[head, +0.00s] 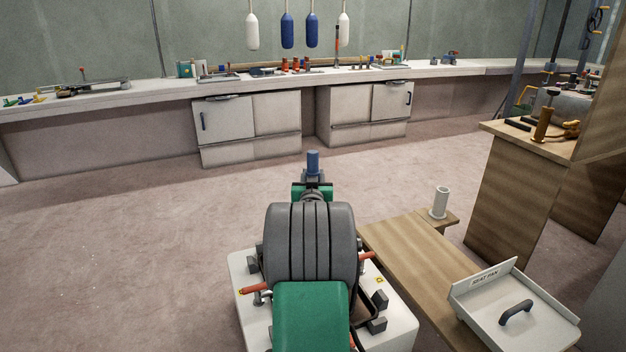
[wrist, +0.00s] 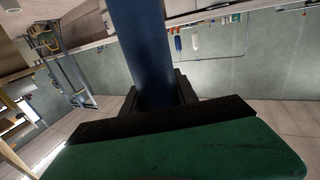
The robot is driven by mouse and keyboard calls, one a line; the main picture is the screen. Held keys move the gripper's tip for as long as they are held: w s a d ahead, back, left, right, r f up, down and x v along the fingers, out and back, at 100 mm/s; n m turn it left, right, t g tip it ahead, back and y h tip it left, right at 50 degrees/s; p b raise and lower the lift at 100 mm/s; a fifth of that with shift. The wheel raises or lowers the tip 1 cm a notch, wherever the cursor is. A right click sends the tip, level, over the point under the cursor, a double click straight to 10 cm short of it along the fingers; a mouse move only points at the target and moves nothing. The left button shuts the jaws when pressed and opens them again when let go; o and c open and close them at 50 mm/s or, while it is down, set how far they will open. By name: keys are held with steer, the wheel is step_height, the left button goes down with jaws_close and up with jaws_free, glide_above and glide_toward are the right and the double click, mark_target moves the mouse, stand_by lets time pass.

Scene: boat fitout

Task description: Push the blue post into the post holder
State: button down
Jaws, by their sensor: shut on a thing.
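The blue post (head: 313,162) is a short upright cylinder at the end of my arm in the head view. My gripper (head: 313,178) is shut on it, and the post's top sticks out above the fingers. In the wrist view the post (wrist: 142,50) rises from between the dark fingers (wrist: 160,97). Its lower end is hidden. The post holder (head: 440,201) is a pale upright tube on a small wooden ledge, to the right of my gripper in the head view. The post and the holder are well apart.
A wooden bench (head: 415,262) runs below the holder, with a white tray (head: 515,312) marked as a seat pan at its near end. A wooden cabinet (head: 510,190) stands behind to the right. Open floor (head: 130,240) lies to the left. A long white counter (head: 150,92) lines the back wall.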

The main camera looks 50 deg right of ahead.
mark_target(312, 158)
steer(key=shift+r+p, duration=1.05)
steer(key=shift+r, duration=2)
steer(key=shift+w+a, duration=0.1)
